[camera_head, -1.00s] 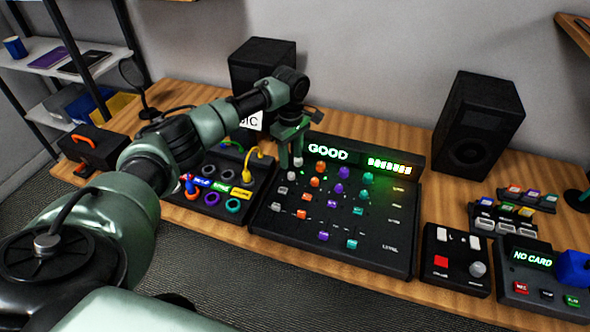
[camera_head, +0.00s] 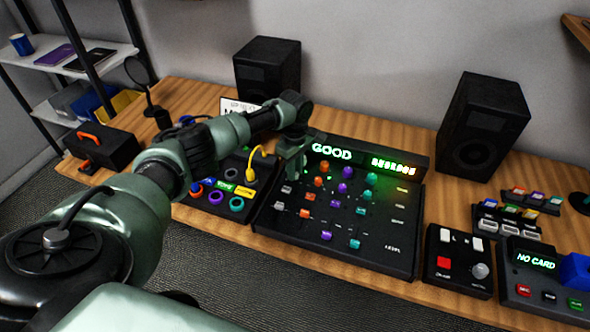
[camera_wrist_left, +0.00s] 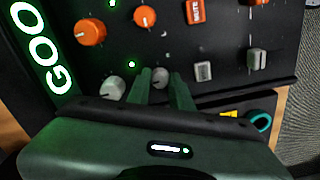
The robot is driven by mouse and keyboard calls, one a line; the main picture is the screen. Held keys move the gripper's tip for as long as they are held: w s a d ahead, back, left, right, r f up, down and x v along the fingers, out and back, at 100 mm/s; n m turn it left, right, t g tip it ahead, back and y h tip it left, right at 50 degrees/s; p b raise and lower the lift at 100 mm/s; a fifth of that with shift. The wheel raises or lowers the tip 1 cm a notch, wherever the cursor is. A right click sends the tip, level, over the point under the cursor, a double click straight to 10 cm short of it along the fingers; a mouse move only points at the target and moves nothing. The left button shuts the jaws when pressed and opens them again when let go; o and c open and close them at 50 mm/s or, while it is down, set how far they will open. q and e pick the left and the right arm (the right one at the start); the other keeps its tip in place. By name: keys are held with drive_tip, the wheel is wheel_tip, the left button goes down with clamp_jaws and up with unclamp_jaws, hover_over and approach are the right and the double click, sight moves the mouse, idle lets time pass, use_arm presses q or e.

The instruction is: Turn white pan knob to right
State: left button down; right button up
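The black mixer panel (camera_head: 372,240) carries rows of coloured knobs. In the left wrist view, the small white pan knob (camera_wrist_left: 160,77) is in line with the smaller orange knob. A larger white knob (camera_wrist_left: 113,89) is to its left, nearer the lit display. My left gripper (camera_wrist_left: 161,76) points down at the panel, with its two green fingers apart, one on each side of the small white knob. Whether they touch it I cannot tell. In the head view the left gripper (camera_head: 291,165) largely hides the white knobs. My right gripper is not in view.
Orange knobs (camera_wrist_left: 90,32) sit close to the fingers. The mixer's lit display (camera_head: 370,158) reads GOOD. A cable box (camera_head: 225,190) with a yellow plug is left of the mixer. A small button box (camera_head: 458,262) is right of it. Two black speakers (camera_head: 482,125) stand behind.

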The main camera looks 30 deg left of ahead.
use_arm(q)
drive_tip(key=shift+r+p, duration=0.1)
drive_tip(key=shift+p, duration=0.25)
drive_tip(key=shift+d+r+m+p, duration=0.1)
drive_tip(key=shift+d+m+p, duration=0.05)
drive_tip(key=shift+m+p, duration=1.15)
drive_tip(key=shift+p, duration=0.2)
drive_tip(key=shift+m+p, duration=0.3)
drive_tip(key=shift+m, duration=0.6)
drive_tip(key=m, duration=0.3)
drive_tip(key=shift+f+m, duration=0.2)
drive_tip(key=shift+m, duration=0.1)
drive_tip(key=m, duration=0.3)
drive_tip(key=shift+m, duration=0.3)
drive_tip(key=m, duration=0.6)
drive_tip(key=shift+m, duration=0.3)
